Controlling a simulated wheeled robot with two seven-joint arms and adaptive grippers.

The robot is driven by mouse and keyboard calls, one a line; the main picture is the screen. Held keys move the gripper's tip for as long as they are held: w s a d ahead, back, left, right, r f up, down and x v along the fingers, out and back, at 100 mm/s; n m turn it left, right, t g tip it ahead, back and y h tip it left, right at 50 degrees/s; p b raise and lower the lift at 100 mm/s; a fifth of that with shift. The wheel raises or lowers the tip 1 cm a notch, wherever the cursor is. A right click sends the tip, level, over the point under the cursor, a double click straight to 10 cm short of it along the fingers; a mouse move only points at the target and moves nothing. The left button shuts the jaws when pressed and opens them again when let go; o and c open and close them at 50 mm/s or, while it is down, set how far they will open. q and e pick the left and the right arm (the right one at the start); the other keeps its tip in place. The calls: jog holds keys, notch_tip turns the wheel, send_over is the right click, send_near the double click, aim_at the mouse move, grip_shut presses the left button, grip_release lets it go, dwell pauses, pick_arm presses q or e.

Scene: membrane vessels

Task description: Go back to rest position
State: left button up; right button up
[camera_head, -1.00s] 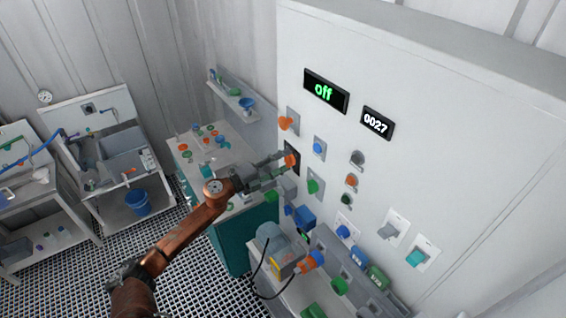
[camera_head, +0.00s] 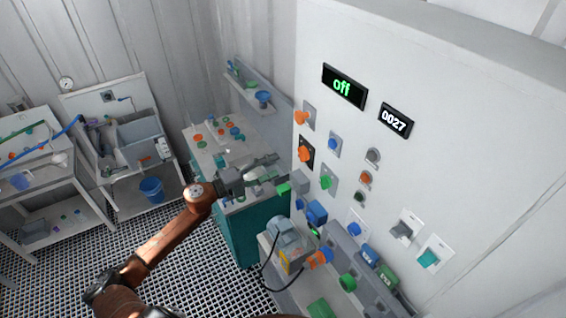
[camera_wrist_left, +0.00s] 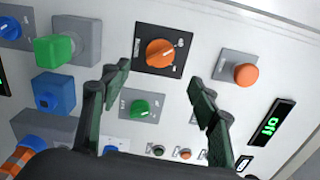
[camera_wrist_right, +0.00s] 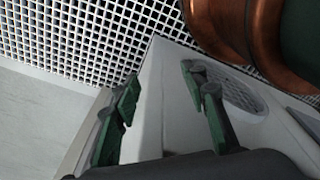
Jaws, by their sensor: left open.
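My left gripper (camera_head: 268,170) is open and empty, apart from the face of the white control panel (camera_head: 460,150). The orange rotary knob on a black plate (camera_head: 305,154) is clear of it, to its right in the head view. In the left wrist view, the open fingers (camera_wrist_left: 158,76) frame the area below this orange knob (camera_wrist_left: 160,53), with a green knob (camera_wrist_left: 140,107) between them.
A motor-like unit (camera_head: 287,243) and several coloured fittings stand below the panel. A teal-sided bench (camera_head: 260,228) lies behind the left gripper. A sink unit with a blue bucket (camera_head: 151,189) stands further left. The grated floor (camera_head: 190,255) is open between.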

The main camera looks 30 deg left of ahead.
pick_arm(q)
jog(key=shift+s+a, duration=0.3)
jog(key=shift+s, duration=0.25)
